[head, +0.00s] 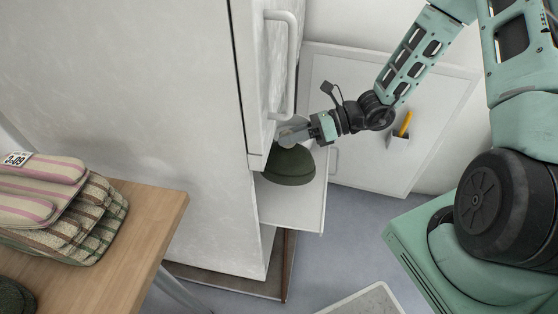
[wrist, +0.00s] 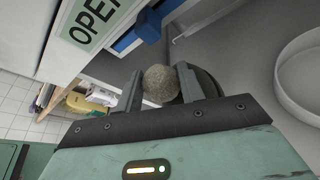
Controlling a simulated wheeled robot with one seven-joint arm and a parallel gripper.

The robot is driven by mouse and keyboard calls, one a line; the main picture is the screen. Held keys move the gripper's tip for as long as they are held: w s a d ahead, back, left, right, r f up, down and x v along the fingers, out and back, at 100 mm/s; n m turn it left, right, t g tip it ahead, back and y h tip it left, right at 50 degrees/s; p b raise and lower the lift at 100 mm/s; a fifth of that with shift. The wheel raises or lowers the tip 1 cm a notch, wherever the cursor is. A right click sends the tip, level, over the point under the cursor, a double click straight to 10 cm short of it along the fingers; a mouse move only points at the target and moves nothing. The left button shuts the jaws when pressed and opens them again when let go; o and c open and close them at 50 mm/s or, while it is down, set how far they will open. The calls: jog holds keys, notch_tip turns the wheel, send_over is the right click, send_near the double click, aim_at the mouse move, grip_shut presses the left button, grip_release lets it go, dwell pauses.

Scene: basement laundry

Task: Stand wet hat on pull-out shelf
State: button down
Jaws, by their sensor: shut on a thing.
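The wet hat (head: 290,166) is dark green and dome-shaped, crown up. In the head view it is at the pull-out shelf (head: 300,212), a white slab jutting from the tall white cabinet. I cannot tell whether its brim touches the shelf. My gripper (head: 296,132) is above the hat, shut on its top. In the wrist view, my gripper (wrist: 160,86) has a round greyish bobble (wrist: 160,84) between its fingers. The dark body of the hat (wrist: 208,82) shows partly behind the right finger; the rest is hidden.
The tall white cabinet (head: 200,130) has a vertical handle (head: 283,65) close to my gripper. A wooden table (head: 135,230) with folded striped fabrics (head: 60,205) stands at the left. A white panel (head: 420,110) is behind. Grey floor (head: 345,245) lies open right of the shelf.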

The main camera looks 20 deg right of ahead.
aim_at(279, 160)
jog(key=shift+s+a, duration=0.15)
jog(key=shift+a, duration=1)
jog(key=shift+a+f+b, duration=0.25)
jog(key=shift+f+b, duration=0.15)
jog(key=shift+f, duration=0.75)
jog(key=shift+a+f+b, duration=0.15)
jog(key=shift+f+b, duration=0.45)
jog(key=shift+f, duration=1.9)
jog(key=c, duration=0.9)
grip_release()
